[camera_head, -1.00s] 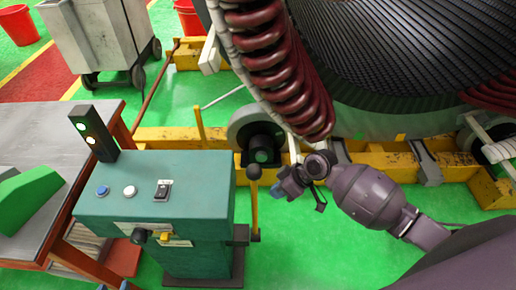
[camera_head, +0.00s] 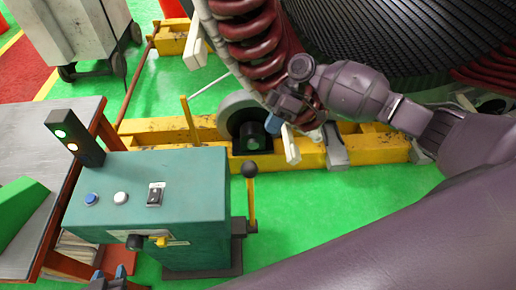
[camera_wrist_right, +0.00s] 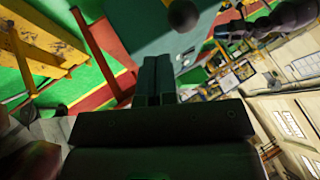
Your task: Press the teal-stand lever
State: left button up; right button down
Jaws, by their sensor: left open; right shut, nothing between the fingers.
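The teal stand (camera_head: 165,205) is at lower left in the head view. Its lever (camera_head: 251,195), a yellow rod with a black ball knob, stands upright at the stand's right side. My right gripper (camera_head: 275,121) is shut and empty, above and slightly right of the lever in the picture, apart from it. Its closed fingers (camera_wrist_right: 155,82) show in the right wrist view, where a dark ball (camera_wrist_right: 183,15), likely the knob, is beyond them near the teal stand (camera_wrist_right: 130,25). My left gripper (camera_head: 109,274) is open at the bottom edge, in front of the stand, partly cut off.
Buttons and a switch (camera_head: 155,195) are on the stand's top, with a signal light (camera_head: 75,137) behind. A table (camera_head: 75,115) is at left. Yellow beams (camera_head: 350,154), red coils (camera_head: 245,30) and the large stator (camera_head: 400,40) lie beyond. Green floor right of the lever is clear.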

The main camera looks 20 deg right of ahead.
jog(key=p+x, duration=0.1)
jog(key=x, duration=0.9)
jog(key=shift+f, duration=0.1)
dwell(0.3)
